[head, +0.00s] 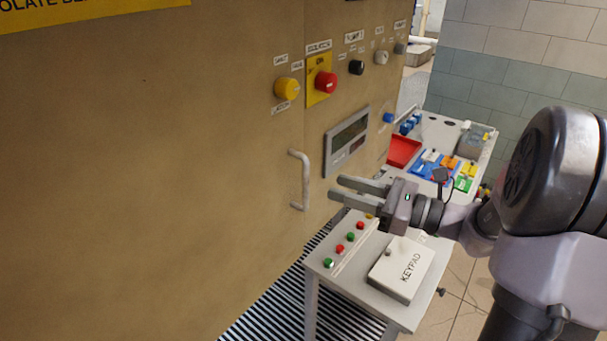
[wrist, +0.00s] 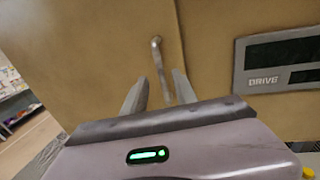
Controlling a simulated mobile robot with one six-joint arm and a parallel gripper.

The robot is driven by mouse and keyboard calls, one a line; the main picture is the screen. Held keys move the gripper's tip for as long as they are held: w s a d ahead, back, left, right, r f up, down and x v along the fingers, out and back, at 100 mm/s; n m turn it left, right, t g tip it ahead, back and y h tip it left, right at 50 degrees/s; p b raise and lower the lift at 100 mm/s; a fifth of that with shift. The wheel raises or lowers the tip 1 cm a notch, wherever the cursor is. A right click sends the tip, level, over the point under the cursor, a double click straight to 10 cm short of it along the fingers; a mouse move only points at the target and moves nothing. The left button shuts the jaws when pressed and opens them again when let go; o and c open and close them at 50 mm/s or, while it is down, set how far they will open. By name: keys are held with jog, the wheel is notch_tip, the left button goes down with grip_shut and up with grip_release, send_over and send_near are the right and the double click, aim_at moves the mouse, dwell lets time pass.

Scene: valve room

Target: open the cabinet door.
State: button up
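The tan cabinet door (head: 150,180) fills the left of the head view and looks flush with the rest of the cabinet. Its pale vertical bar handle (head: 304,180) is near the door's right edge. In the wrist view the handle (wrist: 157,52) stands left of a thin vertical seam, ahead of my fingers. My gripper (head: 336,189) is open and empty, to the right of the handle in the head view and apart from it. In the wrist view my gripper (wrist: 160,78) has its two fingers spread, with the handle's lower part showing between them.
A display panel (head: 347,140) and knobs, including a red one (head: 325,82), are on the cabinet face right of the handle. A red tray (head: 403,152) sits behind.

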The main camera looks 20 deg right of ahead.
send_over(305, 206)
jog(key=shift+w+d, duration=0.1)
jog(key=shift+w, duration=0.25)
grip_shut()
dwell(1.3)
